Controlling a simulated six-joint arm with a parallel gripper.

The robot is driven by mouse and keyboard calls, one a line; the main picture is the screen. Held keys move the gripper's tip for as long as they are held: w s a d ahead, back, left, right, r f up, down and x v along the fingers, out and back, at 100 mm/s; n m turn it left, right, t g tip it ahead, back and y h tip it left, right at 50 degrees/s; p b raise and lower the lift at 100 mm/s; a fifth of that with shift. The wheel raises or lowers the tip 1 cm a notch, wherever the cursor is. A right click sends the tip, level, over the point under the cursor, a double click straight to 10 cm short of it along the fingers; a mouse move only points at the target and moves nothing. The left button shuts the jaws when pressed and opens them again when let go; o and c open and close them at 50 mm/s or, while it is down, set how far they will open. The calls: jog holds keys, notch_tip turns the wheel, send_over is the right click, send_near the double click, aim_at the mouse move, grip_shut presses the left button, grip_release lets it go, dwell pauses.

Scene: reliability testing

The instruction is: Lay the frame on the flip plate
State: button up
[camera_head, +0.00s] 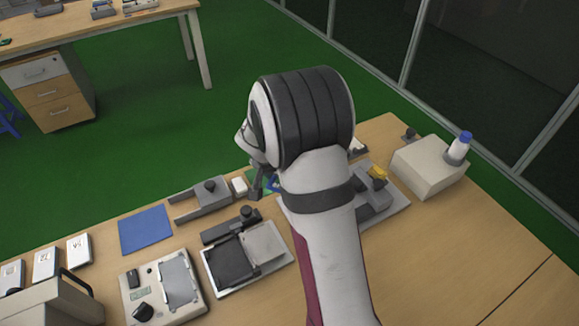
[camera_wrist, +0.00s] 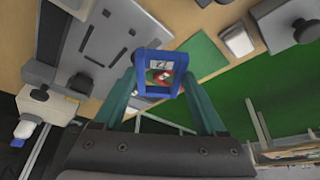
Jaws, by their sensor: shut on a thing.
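My gripper (camera_wrist: 160,85) is shut on a small blue frame (camera_wrist: 152,56), its two teal fingers on either side of it. The frame has a pale label on one bar, and red and green show through its opening. In the head view a bit of the blue frame (camera_head: 273,184) shows beside my wrist; most of it is hidden by my arm. A two-panel unit, one half dark and one half light, looks like the flip plate (camera_head: 246,256). It lies on the bench left of my forearm, apart from the frame.
A grey slotted fixture (camera_wrist: 108,45) lies near the held frame. A white block (camera_head: 240,186) and a grey forked unit (camera_head: 206,193) stand left of my gripper. A blue mat (camera_head: 145,229), a control box (camera_head: 163,287) and a beige box (camera_head: 425,166) with a bottle (camera_head: 459,147) are on the bench.

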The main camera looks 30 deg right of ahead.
aim_at(263, 242)
jog(key=s+a+m+g, duration=0.2)
jog(key=a+m, duration=0.1)
jog(key=m, duration=0.4)
jog(key=s+a+m+g+y, duration=0.1)
jog(key=s+a+m+g, duration=0.1)
jog(key=m, duration=0.5)
jog(key=s+a+m+g+y, duration=0.1)
jog(key=s+a+m+g, duration=0.1)
jog(key=m, duration=0.6)
jog(key=shift+s+a+f+g, duration=0.15)
jog(key=shift+a+g, duration=0.15)
jog(key=shift+a, duration=0.15)
jog(key=shift+s+a+f+g, duration=0.1)
jog(key=shift+a+f+g, duration=0.05)
jog(key=shift+a+g, duration=0.2)
jog(key=m, duration=0.1)
jog(key=s+a+m+y, duration=0.1)
jog(key=m, duration=0.1)
jog(key=shift+r, duration=0.1)
jog(key=shift+m+y, duration=0.3)
jog(key=shift+f, duration=2.15)
jog(key=shift+f, duration=0.5)
jog(key=o, duration=1.3)
jog(key=shift+c, duration=0.2)
